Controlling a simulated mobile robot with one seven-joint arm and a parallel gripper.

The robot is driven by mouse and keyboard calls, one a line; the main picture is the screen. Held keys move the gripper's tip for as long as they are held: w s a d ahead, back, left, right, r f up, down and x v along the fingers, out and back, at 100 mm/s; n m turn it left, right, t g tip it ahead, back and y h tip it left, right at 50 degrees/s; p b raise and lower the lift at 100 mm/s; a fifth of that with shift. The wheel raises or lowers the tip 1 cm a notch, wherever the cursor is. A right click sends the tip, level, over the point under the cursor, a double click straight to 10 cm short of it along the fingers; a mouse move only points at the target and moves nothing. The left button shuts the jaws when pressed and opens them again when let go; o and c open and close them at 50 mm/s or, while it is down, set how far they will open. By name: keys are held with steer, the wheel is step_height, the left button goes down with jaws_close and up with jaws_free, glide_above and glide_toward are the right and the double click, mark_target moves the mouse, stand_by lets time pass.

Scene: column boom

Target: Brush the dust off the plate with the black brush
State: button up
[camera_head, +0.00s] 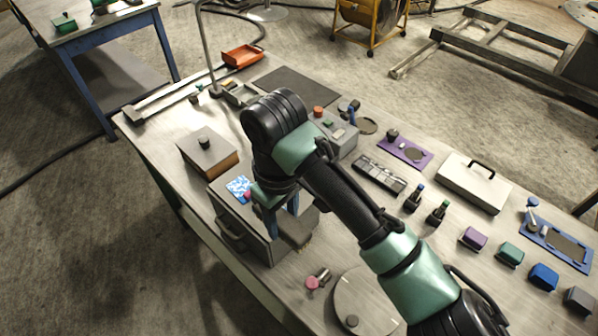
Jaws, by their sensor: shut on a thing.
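My gripper (281,213) has blue fingers that point down over the grey metal box (245,225) at the near left of the bench. It is shut on a dark thing (298,232), possibly the black brush, mostly hidden by the fingers and arm. I cannot tell whether it touches the surface below. A pale round plate (372,293) lies at the front of the bench, partly behind my arm, with a small dark knob on it. I cannot make out dust on it, nor be sure it is the plate meant.
A blue-and-white patterned piece (238,187) and a wooden box (208,153) are left of my gripper. A pink-ended part (313,283) lies in front. Several coloured blocks (473,238), a handled case (473,183) and a purple panel (406,152) stand right of my arm.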

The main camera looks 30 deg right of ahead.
steer(key=s+a+f+m, duration=0.2)
steer(key=a+f, duration=0.4)
steer(key=s+a+f+m, duration=0.2)
steer(key=a+f, duration=0.4)
steer(key=shift+s+f, duration=0.25)
steer(key=shift+f, duration=0.15)
steer(key=shift+s+f, duration=0.1)
steer(key=shift+s, duration=0.05)
